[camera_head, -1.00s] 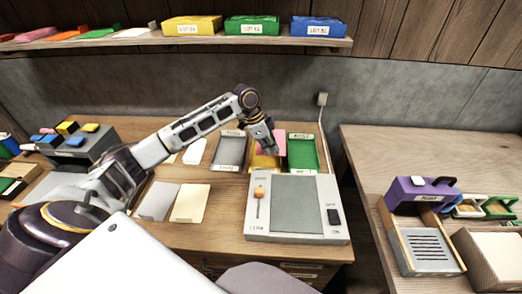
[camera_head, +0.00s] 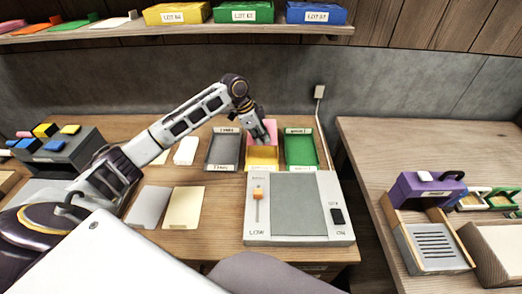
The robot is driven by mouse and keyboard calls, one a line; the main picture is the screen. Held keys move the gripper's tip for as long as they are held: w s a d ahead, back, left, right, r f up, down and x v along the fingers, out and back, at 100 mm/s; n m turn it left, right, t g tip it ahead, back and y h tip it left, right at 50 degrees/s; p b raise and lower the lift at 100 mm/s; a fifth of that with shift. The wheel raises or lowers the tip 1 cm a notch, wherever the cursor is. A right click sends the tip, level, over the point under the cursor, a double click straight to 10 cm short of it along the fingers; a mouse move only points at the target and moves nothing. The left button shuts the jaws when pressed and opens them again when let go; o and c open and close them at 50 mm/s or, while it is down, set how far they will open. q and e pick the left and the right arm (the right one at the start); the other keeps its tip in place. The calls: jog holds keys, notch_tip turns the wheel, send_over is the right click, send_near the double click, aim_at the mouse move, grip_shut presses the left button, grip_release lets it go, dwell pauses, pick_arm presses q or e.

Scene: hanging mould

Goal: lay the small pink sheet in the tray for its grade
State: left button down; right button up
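A small pink sheet (camera_head: 271,129) shows at the back part of the yellow tray (camera_head: 262,163), partly hidden behind my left gripper. My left gripper (camera_head: 261,141) is over the back half of this tray, and its fingers point down. It is too small to tell whether the fingers are apart, whether they touch the sheet, or whether the sheet lies flat. The yellow tray stands between a grey tray (camera_head: 209,151) on the left and a green tray (camera_head: 288,151) on the right. My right gripper is not in view.
A grey device with a flat plate (camera_head: 299,204) and an orange slider (camera_head: 258,193) stands in front of the trays. Grey and cream sheets (camera_head: 184,207) lie to its left. A shelf (camera_head: 200,32) with lot boxes runs above. A purple-topped device (camera_head: 427,188) stands on the right table.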

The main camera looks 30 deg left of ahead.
pick_arm(q)
jog(key=shift+f, duration=0.15)
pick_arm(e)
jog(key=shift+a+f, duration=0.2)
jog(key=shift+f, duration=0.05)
pick_arm(q)
send_near(266, 164)
jog(key=shift+w+d, duration=0.55)
jog(key=shift+d, duration=0.25)
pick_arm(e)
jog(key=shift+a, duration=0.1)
pick_arm(q)
jog(key=shift+f, duration=2.5)
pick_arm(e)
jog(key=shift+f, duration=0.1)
pick_arm(q)
jog(key=shift+f, duration=0.1)
jog(key=c, duration=1.6)
grip_release()
jog(key=shift+c, duration=0.2)
